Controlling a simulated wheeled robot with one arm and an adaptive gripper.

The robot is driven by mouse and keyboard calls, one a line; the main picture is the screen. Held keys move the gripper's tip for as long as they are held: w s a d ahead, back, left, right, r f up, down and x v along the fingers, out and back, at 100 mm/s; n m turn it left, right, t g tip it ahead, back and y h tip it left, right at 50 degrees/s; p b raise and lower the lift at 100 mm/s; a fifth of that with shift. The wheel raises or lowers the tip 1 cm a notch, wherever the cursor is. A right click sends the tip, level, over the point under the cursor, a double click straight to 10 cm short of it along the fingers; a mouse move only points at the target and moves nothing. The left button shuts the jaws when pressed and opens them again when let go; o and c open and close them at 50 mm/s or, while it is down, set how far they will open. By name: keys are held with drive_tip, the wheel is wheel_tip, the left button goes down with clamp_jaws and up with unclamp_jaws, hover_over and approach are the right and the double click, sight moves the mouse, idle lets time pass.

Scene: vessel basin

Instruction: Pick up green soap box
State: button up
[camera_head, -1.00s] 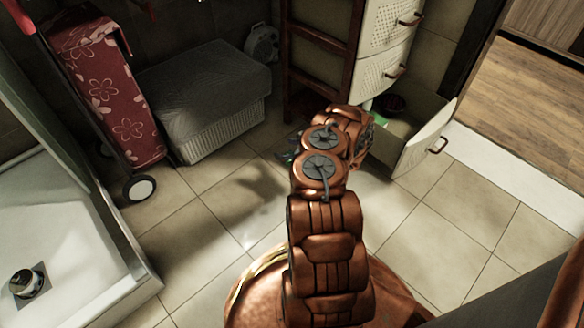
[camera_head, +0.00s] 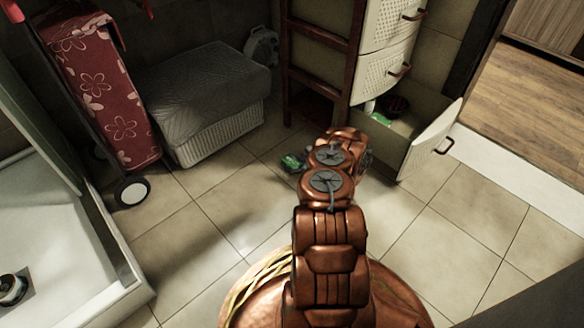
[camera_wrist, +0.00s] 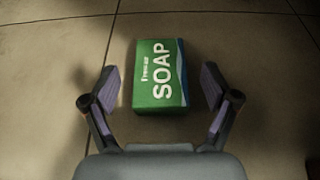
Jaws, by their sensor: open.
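The green soap box (camera_wrist: 160,75), with white "SOAP" lettering and a blue edge, lies flat on the tiled floor in the wrist view. My gripper (camera_wrist: 161,90) is open, with one finger to the left of the box and one to the right. Neither finger appears to touch it, and the box reaches forward past the fingertips. In the head view, a small green part of the soap box (camera_head: 291,161) shows just left of my arm. My gripper is mostly hidden behind my arm there.
An open lower drawer (camera_head: 432,140) stands to the right of my arm, with items inside. A grey covered basket (camera_head: 215,130) and a red floral trolley bag (camera_head: 105,95) stand to the left. A shower tray (camera_head: 75,270) is at lower left. Floor tiles between are clear.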

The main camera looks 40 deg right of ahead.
drive_tip(key=shift+x, duration=0.85)
drive_tip(key=c, duration=1.3)
